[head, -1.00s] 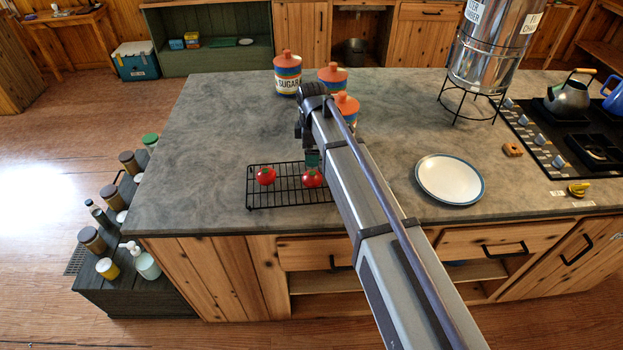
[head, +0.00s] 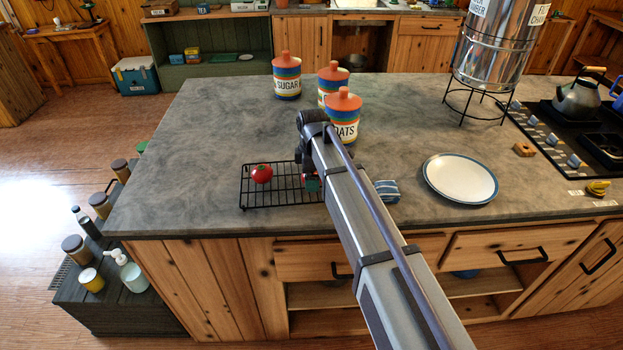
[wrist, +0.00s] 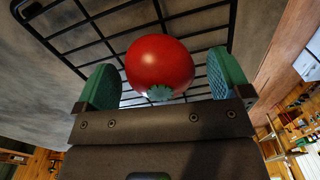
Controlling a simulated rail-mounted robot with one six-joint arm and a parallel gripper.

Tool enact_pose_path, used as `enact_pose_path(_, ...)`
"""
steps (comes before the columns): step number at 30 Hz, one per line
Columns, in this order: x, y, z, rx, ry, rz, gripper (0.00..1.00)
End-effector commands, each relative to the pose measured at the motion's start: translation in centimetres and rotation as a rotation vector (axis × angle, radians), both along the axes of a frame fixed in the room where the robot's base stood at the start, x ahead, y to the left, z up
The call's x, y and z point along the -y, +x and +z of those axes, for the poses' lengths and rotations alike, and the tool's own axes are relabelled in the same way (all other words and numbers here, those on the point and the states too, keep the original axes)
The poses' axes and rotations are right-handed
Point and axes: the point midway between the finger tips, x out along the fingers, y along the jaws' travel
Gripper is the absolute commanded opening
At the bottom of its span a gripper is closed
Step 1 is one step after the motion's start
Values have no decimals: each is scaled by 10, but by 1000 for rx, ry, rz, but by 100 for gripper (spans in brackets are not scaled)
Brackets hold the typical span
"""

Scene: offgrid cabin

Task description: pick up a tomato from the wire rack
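The black wire rack (head: 285,198) lies on the grey counter near its front edge. A red tomato (head: 261,173) sits on the rack's left part in the head view. My gripper (head: 312,184) is over the rack's right part, where it and my arm hide most of the other tomato. In the wrist view that red tomato (wrist: 160,63), with a green calyx, lies between the green fingers of my gripper (wrist: 165,80). The fingers are open, with a clear gap at the right finger and a narrow one at the left. The rack bars show behind the tomato.
Behind my gripper stand several striped canisters, one an oats canister (head: 342,120). To the right are a folded blue cloth (head: 387,190), a white plate (head: 460,178) and the stove (head: 570,135). The counter (head: 190,160) left of the rack is clear.

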Motion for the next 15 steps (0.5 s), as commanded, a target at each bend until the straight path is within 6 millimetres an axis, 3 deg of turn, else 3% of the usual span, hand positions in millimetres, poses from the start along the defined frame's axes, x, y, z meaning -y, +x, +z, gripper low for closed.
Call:
enact_pose_path(12, 0, 0, 0, 0, 0, 0, 56)
enact_pose_path(15, 0, 0, 1, 0, 0, 0, 56)
